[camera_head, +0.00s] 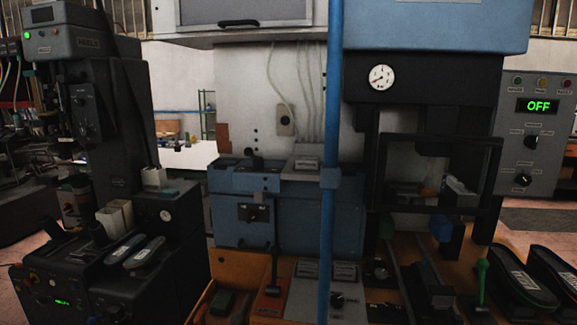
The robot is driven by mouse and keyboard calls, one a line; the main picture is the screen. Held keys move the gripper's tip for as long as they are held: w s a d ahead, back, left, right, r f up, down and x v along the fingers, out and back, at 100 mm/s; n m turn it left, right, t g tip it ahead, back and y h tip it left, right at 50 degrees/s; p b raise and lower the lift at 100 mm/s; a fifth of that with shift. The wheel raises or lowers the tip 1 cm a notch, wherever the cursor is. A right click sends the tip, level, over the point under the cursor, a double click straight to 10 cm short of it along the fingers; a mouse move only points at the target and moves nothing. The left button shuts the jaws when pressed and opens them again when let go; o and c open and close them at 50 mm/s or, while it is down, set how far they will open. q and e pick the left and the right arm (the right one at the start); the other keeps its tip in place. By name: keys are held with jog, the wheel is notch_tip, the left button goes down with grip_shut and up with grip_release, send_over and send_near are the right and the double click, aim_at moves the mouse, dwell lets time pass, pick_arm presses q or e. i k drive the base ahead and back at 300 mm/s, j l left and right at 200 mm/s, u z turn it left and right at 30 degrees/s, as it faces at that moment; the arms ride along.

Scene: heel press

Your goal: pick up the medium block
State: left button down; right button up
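Neither of my grippers shows in the head view. I cannot tell for certain which thing is the medium block. Pale upright blocks (115,217) stand on the black machine at the left. A whitish box-like piece (154,177) stands behind them. Small print and sizes are too dim to compare.
A blue vertical post (331,120) crosses the view in front of the blue machine (230,222). A press with a black frame (440,142) stands right of it. Its panel display (536,106) reads OFF. Dark sole-shaped pieces (523,286) lie at the lower right.

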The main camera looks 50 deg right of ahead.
aim_at(302, 161)
jog(key=z, duration=1.55)
